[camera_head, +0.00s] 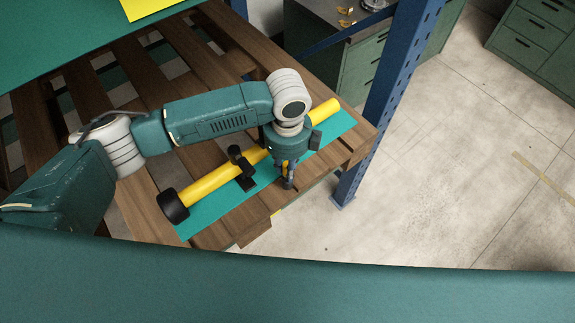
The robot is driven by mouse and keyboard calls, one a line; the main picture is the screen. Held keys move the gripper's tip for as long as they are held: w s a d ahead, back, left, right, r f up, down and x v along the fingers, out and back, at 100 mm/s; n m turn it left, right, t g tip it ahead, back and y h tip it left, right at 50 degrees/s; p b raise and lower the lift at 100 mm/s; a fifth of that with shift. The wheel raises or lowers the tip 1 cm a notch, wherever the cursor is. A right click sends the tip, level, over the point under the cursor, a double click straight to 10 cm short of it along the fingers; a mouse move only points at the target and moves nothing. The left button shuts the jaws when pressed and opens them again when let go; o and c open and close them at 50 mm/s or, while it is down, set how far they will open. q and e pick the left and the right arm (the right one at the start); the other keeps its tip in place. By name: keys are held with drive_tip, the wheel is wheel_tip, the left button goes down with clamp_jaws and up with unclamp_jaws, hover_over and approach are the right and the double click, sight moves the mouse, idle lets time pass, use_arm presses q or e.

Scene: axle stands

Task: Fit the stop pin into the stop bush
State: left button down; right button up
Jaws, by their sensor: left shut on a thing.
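My left gripper (288,182) points down over the teal mat, just in front of the yellow axle. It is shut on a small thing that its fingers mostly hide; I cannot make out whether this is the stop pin. The yellow axle (207,182) lies slantwise on the mat, with a black cap or wheel (172,206) at its near left end. A black stand-like part (243,170) sits at the axle, left of the gripper. I cannot tell the stop bush apart in this view. My right gripper is not in view.
The teal mat (205,212) lies on a slatted wooden pallet (55,105) with open gaps. A blue post (390,85) rises close to the pallet's right corner. Green cabinets (535,40) stand at the back. The concrete floor at right is clear.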

use_arm(q)
drive_tip(key=shift+f+b, duration=0.45)
drive_tip(key=shift+f, duration=0.55)
drive_tip(key=c, duration=1.5)
unclamp_jaws()
drive_tip(key=shift+o, duration=0.2)
wheel_tip(320, 180, up, 12)
drive_tip(key=shift+r, duration=0.1)
drive_tip(key=shift+s, duration=0.1)
